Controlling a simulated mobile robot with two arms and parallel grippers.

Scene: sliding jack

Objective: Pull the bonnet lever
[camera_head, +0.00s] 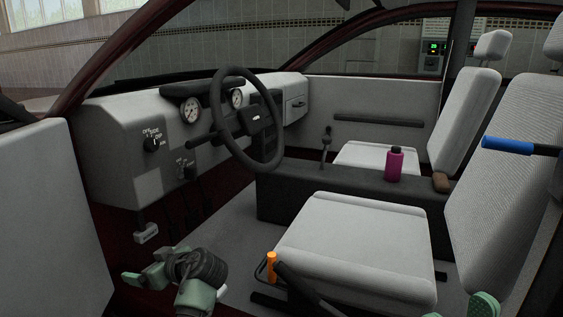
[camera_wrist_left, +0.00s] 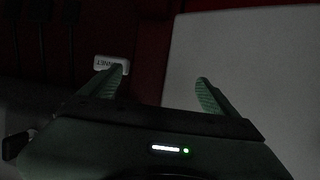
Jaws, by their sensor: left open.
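The bonnet lever (camera_head: 146,233) is a small light grey handle with lettering, hanging below the left end of the dashboard. In the left wrist view its white, labelled face (camera_wrist_left: 111,64) shows upside down, next to the tip of the left-hand finger. I cannot tell whether they touch. My left gripper (camera_head: 146,267) is open, below and close to the lever in the head view. Its two green fingers (camera_wrist_left: 160,76) are spread, with nothing seen between them; the lever lies toward the left-hand finger. A green ridged part of my right gripper (camera_head: 483,304) shows at the bottom right edge, mostly cut off.
The steering wheel (camera_head: 245,118) and dashboard (camera_head: 110,150) stand above the lever. The driver's seat (camera_head: 350,240) is to the right, with an orange-tipped handle (camera_head: 271,266) at its side. Dark pedals (camera_head: 190,200) hang behind the lever. A pink bottle (camera_head: 394,164) stands on the console.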

